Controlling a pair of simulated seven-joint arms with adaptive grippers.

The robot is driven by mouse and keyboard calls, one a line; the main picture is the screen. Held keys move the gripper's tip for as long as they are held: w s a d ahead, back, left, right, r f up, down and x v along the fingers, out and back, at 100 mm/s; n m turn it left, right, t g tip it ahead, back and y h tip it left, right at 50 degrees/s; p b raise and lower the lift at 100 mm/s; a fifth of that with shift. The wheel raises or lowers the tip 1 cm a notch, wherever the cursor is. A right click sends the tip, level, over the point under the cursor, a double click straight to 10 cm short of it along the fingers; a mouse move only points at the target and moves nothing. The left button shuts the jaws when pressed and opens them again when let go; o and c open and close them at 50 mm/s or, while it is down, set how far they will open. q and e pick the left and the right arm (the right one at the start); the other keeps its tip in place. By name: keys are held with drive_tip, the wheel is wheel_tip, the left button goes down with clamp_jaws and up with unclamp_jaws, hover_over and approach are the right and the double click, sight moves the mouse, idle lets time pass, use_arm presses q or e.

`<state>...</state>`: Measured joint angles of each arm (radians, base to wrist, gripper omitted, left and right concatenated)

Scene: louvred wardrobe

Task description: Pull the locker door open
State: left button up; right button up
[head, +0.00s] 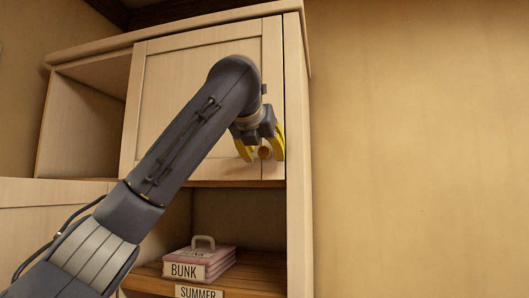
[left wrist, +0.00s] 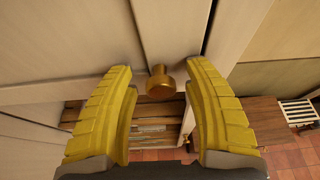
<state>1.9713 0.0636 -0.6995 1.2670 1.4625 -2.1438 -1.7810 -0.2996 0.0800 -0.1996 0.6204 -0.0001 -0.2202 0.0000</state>
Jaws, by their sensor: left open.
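The locker door (head: 195,75) is a pale wooden framed panel in the upper part of the wardrobe, and it looks closed. Its round brass knob (head: 264,153) is near the lower right corner; it also shows in the left wrist view (left wrist: 160,84). My left gripper (head: 261,148) is open at the knob, with one yellow finger on each side. In the left wrist view the knob sits between the fingertips, with a visible gap on both sides. My left forearm hides part of the door. My right gripper is not in view.
Below the door is an open shelf (head: 255,275) holding a pink folded stack labelled BUNK (head: 200,263) and a SUMMER label (head: 199,292). An empty cubby (head: 80,125) is at the left. The bare wall (head: 420,140) right of the wardrobe is clear.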

use_arm(q)
clamp_jaws()
idle(0.4)
drive_tip(key=shift+r, duration=0.15)
